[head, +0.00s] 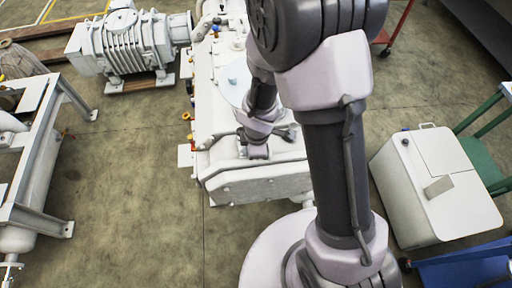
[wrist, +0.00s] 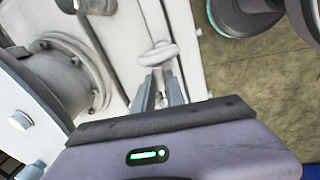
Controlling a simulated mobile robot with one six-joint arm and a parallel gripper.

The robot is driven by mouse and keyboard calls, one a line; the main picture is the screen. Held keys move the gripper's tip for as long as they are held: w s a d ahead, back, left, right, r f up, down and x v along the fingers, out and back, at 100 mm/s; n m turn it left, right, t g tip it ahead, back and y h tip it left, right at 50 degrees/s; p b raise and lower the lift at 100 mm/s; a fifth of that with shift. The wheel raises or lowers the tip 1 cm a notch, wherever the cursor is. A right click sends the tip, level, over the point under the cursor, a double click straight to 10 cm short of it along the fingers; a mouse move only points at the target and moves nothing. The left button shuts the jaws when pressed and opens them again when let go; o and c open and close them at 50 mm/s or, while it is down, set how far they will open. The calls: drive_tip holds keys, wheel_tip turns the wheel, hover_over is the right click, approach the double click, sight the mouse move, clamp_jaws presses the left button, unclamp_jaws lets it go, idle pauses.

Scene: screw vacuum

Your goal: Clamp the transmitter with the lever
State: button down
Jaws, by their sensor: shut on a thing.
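In the wrist view, my gripper (wrist: 160,78) has its two fingers close together, shut on a small white part with a rounded head, which looks like the lever (wrist: 158,53). The lever stands in front of a white machine panel, and its lower part is hidden between the fingers. In the head view, my arm reaches down over the white vacuum machine (head: 255,184), and my fingertips are hidden there. I cannot clearly make out which part is the transmitter.
A round white flange (wrist: 62,80) is left of the fingers in the wrist view. In the head view, a ribbed pump (head: 125,45) stands at the back left, a metal frame (head: 50,150) at the left and a white box (head: 435,185) at the right. Bare floor lies between.

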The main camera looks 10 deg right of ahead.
drive_tip(key=shift+w+n+p, duration=0.2)
drive_tip(key=shift+n+p, duration=0.15)
drive_tip(key=shift+n, duration=0.15)
drive_tip(key=shift+w, duration=0.1)
drive_tip(key=c, duration=1.4)
unclamp_jaws()
drive_tip(key=s+r+p, duration=0.1)
drive_tip(key=r+p, duration=0.3)
drive_tip(key=r, duration=0.1)
drive_tip(key=s+r+p, duration=0.1)
drive_tip(key=r+p, duration=0.4)
drive_tip(key=r, duration=0.1)
drive_tip(key=s+r+p, duration=0.1)
drive_tip(key=r+p, duration=0.4)
drive_tip(key=r, duration=0.1)
drive_tip(key=shift+s, duration=0.25)
drive_tip(key=shift+w, duration=0.1)
